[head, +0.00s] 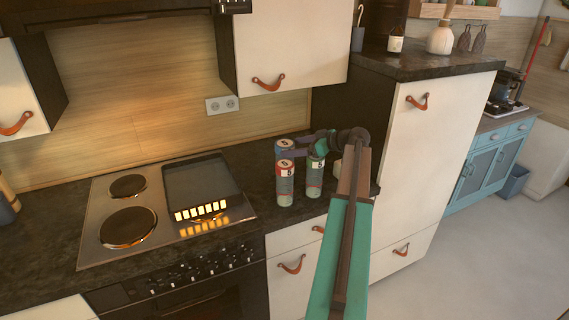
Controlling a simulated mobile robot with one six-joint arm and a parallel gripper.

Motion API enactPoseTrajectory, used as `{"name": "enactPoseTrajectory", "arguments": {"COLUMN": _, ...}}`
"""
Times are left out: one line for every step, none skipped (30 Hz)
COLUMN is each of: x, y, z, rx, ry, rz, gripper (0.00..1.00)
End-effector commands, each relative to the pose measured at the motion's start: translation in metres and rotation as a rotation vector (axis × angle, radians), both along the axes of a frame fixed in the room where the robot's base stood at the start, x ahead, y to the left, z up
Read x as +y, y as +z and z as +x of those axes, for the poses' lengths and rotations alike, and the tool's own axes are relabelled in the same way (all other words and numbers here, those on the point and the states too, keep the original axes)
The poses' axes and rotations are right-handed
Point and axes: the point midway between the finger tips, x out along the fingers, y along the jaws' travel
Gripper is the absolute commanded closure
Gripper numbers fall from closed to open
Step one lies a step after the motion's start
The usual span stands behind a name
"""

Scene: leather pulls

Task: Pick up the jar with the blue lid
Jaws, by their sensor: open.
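The jar with the blue lid (284,146) stands upright on the dark counter, at the back left of a small group of jars. Its lower body is hidden behind the red-lidded jar (285,188) in front of it. Another jar (314,181) stands to the right, its top partly covered by my gripper. My gripper (297,146) reaches in from the right just above the group. It is open, with its fingers pointing left at the blue-lidded jar. One finger shows behind and one in front; I cannot tell whether they touch it.
A hob (104,250) with two round plates and a dark glowing appliance (196,182) lies left of the jars. A tall cabinet (425,150) stands close on the right. A small pale thing beside the right jar is mostly hidden by my arm.

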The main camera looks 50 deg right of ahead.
Motion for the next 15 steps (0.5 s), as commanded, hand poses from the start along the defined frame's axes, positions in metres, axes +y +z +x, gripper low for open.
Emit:
{"name": "enactPoseTrajectory", "arguments": {"x": 0.002, "y": 0.002, "z": 0.006, "rx": 0.0, "ry": 0.002, "rz": 0.001, "gripper": 0.2}}
{"name": "enactPoseTrajectory", "arguments": {"x": 0.003, "y": 0.001, "z": 0.008, "rx": 0.0, "ry": 0.002, "rz": 0.001, "gripper": 0.2}}
{"name": "enactPoseTrajectory", "arguments": {"x": 0.004, "y": -0.002, "z": 0.013, "rx": 0.0, "ry": 0.003, "rz": 0.001, "gripper": 0.2}}
{"name": "enactPoseTrajectory", "arguments": {"x": 0.004, "y": -0.003, "z": 0.016, "rx": 0.0, "ry": 0.003, "rz": 0.001, "gripper": 0.2}}
{"name": "enactPoseTrajectory", "arguments": {"x": 0.005, "y": -0.005, "z": 0.019, "rx": 0.0, "ry": 0.002, "rz": 0.001, "gripper": 0.2}}
{"name": "enactPoseTrajectory", "arguments": {"x": 0.005, "y": -0.006, "z": 0.021, "rx": 0.0, "ry": 0.001, "rz": 0.0, "gripper": 0.2}}
{"name": "enactPoseTrajectory", "arguments": {"x": 0.006, "y": -0.007, "z": 0.023, "rx": 0.0, "ry": 0.001, "rz": 0.0, "gripper": 0.2}}
{"name": "enactPoseTrajectory", "arguments": {"x": 0.006, "y": -0.008, "z": 0.025, "rx": 0.0, "ry": 0.002, "rz": 0.0, "gripper": 0.2}}
{"name": "enactPoseTrajectory", "arguments": {"x": 0.007, "y": -0.009, "z": 0.026, "rx": 0.0, "ry": 0.002, "rz": 0.0, "gripper": 0.2}}
{"name": "enactPoseTrajectory", "arguments": {"x": 0.007, "y": -0.009, "z": 0.026, "rx": 0.0, "ry": 0.002, "rz": 0.0, "gripper": 0.2}}
{"name": "enactPoseTrajectory", "arguments": {"x": 0.007, "y": -0.01, "z": 0.027, "rx": 0.0, "ry": 0.001, "rz": -0.001, "gripper": 0.2}}
{"name": "enactPoseTrajectory", "arguments": {"x": 0.007, "y": -0.01, "z": 0.027, "rx": 0.0, "ry": 0.001, "rz": -0.001, "gripper": 0.2}}
{"name": "enactPoseTrajectory", "arguments": {"x": 0.007, "y": -0.01, "z": 0.027, "rx": 0.0, "ry": 0.001, "rz": -0.001, "gripper": 0.2}}
{"name": "enactPoseTrajectory", "arguments": {"x": 0.007, "y": -0.01, "z": 0.026, "rx": 0.0, "ry": 0.001, "rz": -0.001, "gripper": 0.2}}
{"name": "enactPoseTrajectory", "arguments": {"x": 0.007, "y": -0.01, "z": 0.026, "rx": 0.0, "ry": 0.001, "rz": -0.001, "gripper": 0.2}}
